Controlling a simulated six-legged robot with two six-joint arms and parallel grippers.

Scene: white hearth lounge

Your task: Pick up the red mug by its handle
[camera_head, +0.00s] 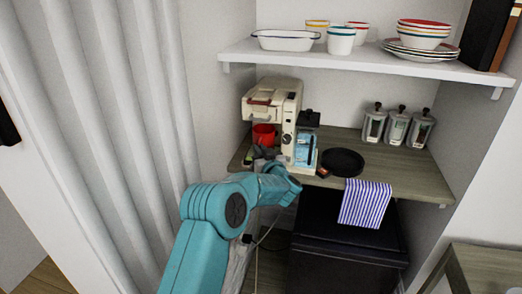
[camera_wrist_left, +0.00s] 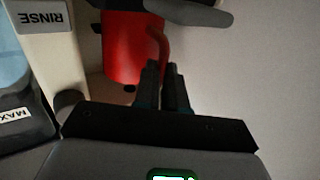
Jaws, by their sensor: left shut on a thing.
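The red mug (camera_head: 263,134) stands in the bay of the cream coffee machine (camera_head: 288,112) on the wooden counter. In the left wrist view the mug (camera_wrist_left: 122,48) fills the upper middle, with its red handle (camera_wrist_left: 160,45) on its right side. My left gripper (camera_wrist_left: 163,72) is shut on the handle, its dark fingertips close together at the handle's lower part. In the head view my left gripper (camera_head: 262,155) is just in front of the machine, below the mug, and partly hidden by my arm. My right gripper is not in view.
A shelf (camera_head: 400,67) with dishes and cups hangs above. On the counter (camera_head: 390,172) are a black plate (camera_head: 342,161), several canisters (camera_head: 397,127) and a striped towel (camera_head: 365,203) over the front edge. A white curtain (camera_head: 120,110) is at left.

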